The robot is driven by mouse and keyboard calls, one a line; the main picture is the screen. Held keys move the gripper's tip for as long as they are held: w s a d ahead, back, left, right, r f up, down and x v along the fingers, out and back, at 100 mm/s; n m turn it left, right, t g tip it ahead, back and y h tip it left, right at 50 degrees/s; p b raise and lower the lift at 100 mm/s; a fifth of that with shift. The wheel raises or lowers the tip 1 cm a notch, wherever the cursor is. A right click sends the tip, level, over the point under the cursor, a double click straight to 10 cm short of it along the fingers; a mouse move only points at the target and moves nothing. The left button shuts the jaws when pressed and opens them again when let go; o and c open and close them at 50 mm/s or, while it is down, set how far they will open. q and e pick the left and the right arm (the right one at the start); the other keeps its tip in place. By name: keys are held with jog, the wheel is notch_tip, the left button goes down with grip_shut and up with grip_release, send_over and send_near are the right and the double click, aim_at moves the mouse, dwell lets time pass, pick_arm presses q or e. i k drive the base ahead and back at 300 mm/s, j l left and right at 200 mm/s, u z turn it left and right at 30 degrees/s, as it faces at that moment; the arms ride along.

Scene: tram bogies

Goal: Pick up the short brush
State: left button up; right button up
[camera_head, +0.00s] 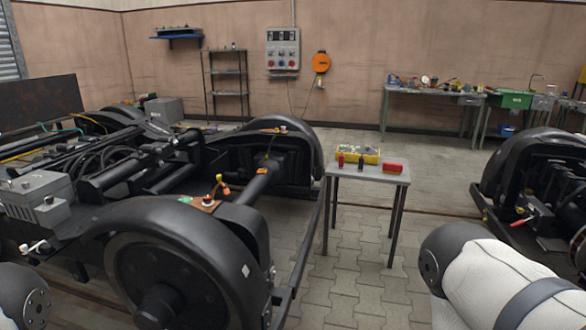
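I cannot make out the short brush for certain in the head view. A small grey table (373,173) stands between the two bogies. Parts of my arms show at the bottom left and bottom right corners, but neither gripper is in view.
A large black bogie (165,245) fills the left. Another bogie (535,165) stands at the right edge. A workbench (430,92) with many items is at the back right wall. A shelf rack (226,83) stands at the back. Paved floor (350,270) in front of the small table is clear.

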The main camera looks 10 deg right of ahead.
aim_at(387, 167)
jog(key=i+l+z, duration=0.35)
jog(key=i, duration=0.25)
jog(key=i+l+z, duration=0.35)
jog(key=i, duration=0.3)
jog(key=i+z, duration=0.35)
jog(key=i, duration=0.3)
